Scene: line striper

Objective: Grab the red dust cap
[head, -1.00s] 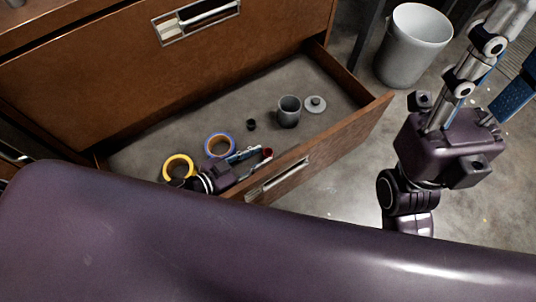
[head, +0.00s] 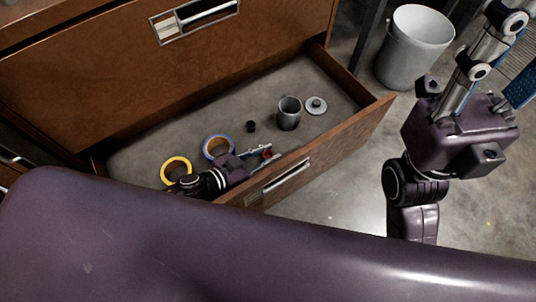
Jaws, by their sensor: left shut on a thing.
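The red dust cap (head: 267,154) is a small red spot near the drawer's front wall, partly hidden by gripper fingers. My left gripper (head: 262,155) reaches into the drawer from the left, its fingertips at the cap and shut on it. Its fingers are small in the picture and partly hide each other. My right gripper (head: 468,100) is at the right, outside the drawer. Its purple body and silver links show, but its fingertips are cut off by the picture's edge.
The open wooden drawer (head: 345,140) also holds a yellow tape roll (head: 176,160), a blue-rimmed tape roll (head: 206,150), a small black piece (head: 251,127), a grey mug (head: 288,114) and a grey lid (head: 316,105). A grey bucket (head: 415,45) stands on the floor beyond.

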